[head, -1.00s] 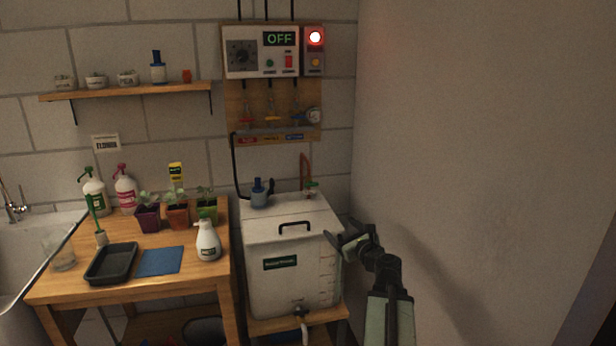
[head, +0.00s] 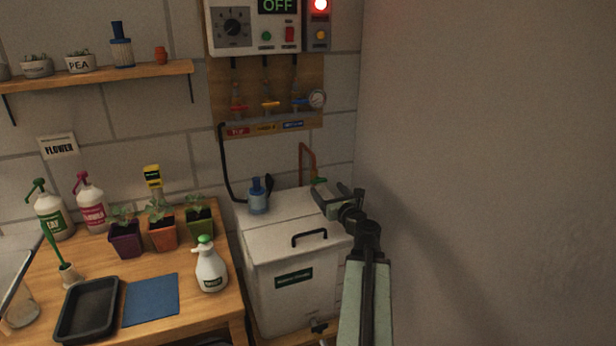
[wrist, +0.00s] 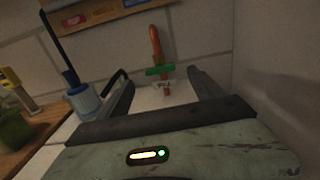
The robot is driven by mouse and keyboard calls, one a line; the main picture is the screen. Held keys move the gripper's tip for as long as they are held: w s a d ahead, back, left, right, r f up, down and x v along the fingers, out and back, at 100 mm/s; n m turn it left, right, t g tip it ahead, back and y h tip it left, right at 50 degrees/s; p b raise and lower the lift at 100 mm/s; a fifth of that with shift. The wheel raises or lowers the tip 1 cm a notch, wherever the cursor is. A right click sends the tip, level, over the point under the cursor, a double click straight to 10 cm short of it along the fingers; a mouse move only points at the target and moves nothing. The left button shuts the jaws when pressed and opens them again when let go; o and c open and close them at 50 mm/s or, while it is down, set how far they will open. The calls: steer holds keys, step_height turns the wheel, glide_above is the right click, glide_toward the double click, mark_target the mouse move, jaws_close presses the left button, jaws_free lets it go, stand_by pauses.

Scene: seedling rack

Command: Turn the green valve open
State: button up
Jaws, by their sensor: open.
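The green valve (wrist: 160,70) is a small green bar handle on a fitting at the back right of the white tank, below an orange-brown pipe (wrist: 157,44). It lies crosswise in the wrist view. In the head view, only a bit of the green handle (head: 319,181) shows; my gripper hides the rest. My gripper (head: 330,197) is open and empty above the back right of the tank. In the wrist view my gripper's fingers (wrist: 158,78) stand apart to the left and right of the valve; whether they touch it I cannot tell.
The white tank (head: 290,285) has a black lid handle (head: 309,238) and a blue fitting (head: 257,198). A blank wall (head: 480,170) is close on the right. Above are red, yellow and blue valves on a wooden panel (head: 280,85). Potted seedlings and a spray bottle (head: 209,268) stand left.

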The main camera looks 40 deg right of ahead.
mark_target(319, 183)
steer(key=x, duration=0.8)
steer(key=c, duration=1.4)
steer(key=n, duration=0.6)
steer(key=shift+a+n, duration=0.15)
steer(key=shift+n, duration=0.15)
steer(key=n, duration=0.6)
steer(key=shift+a+f+n, duration=0.1)
steer(key=shift+f+n, duration=0.05)
steer(key=shift+n, duration=0.15)
steer(key=o, duration=1.4)
